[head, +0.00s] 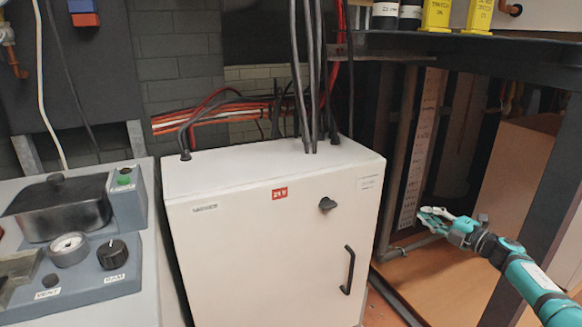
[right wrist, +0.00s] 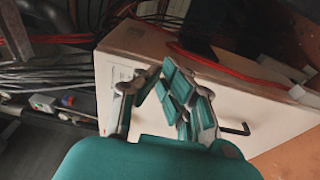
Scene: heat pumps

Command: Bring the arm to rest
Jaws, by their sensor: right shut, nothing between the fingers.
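My right arm comes in from the right edge of the head view. Its teal and grey right gripper (head: 435,217) points left and is shut and empty. It is to the right of the white cabinet (head: 250,240), apart from it in the head view. The right wrist view shows the shut fingers (right wrist: 160,88) in front of the cabinet (right wrist: 130,45), with nothing between them. My left gripper does not show in the head view.
The cabinet has a black handle (head: 347,270) and a dark knob (head: 327,203). A control panel (head: 75,262) with a gauge stands at the left. A dark shelf (head: 470,44) carries yellow containers (head: 437,14). A dark post (head: 536,180) stands behind my right arm.

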